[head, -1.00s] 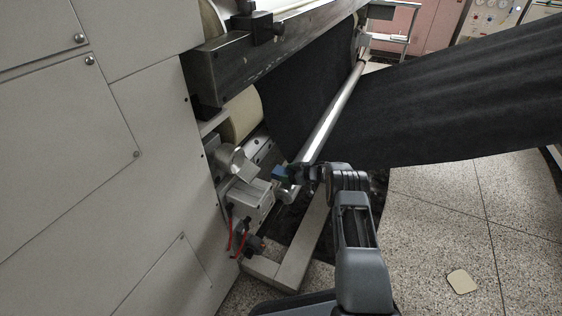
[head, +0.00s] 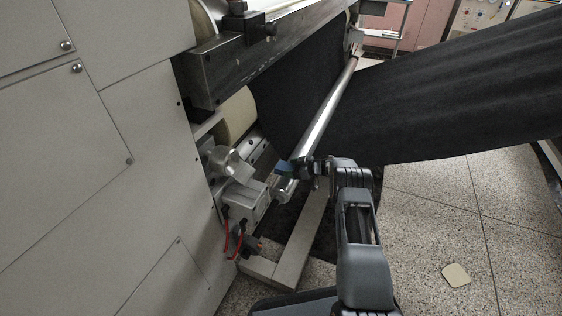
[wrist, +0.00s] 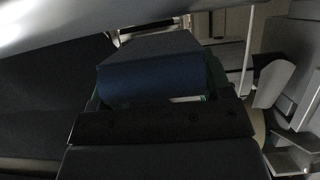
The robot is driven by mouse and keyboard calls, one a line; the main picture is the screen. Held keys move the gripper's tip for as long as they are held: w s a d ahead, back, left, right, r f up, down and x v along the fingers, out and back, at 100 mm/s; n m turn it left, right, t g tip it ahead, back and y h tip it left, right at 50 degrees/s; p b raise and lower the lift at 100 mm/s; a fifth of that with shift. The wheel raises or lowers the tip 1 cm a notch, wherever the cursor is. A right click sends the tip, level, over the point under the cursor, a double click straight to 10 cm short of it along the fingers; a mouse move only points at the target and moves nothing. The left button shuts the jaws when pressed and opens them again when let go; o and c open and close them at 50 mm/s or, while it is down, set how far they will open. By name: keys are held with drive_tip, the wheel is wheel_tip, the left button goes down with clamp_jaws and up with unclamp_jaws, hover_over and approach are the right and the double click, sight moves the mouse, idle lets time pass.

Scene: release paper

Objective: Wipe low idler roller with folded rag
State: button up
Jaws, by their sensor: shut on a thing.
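The low idler roller (head: 328,108) is a long shiny metal bar that runs from the near bracket up toward the back. Its near end shows large across the top of the wrist view (wrist: 60,18). My gripper (head: 300,168) is at the near end of the roller and is shut on the folded blue rag (head: 284,167). In the wrist view the rag (wrist: 150,78) sticks out beyond the dark jaws, just below the roller. I cannot tell whether the rag touches the roller.
A black web (head: 440,95) stretches right from behind the roller. Grey machine panels (head: 90,170) stand at the left. A bracket with red cables (head: 240,205) is left of my gripper. A pale frame bar (head: 300,240) lies low. The speckled floor at right is open, with a beige pad (head: 456,274).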

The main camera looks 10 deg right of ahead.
drive_tip(key=shift+a+r+p, duration=0.1)
drive_tip(key=shift+r+p, duration=1.7)
drive_tip(key=shift+r, duration=1.45)
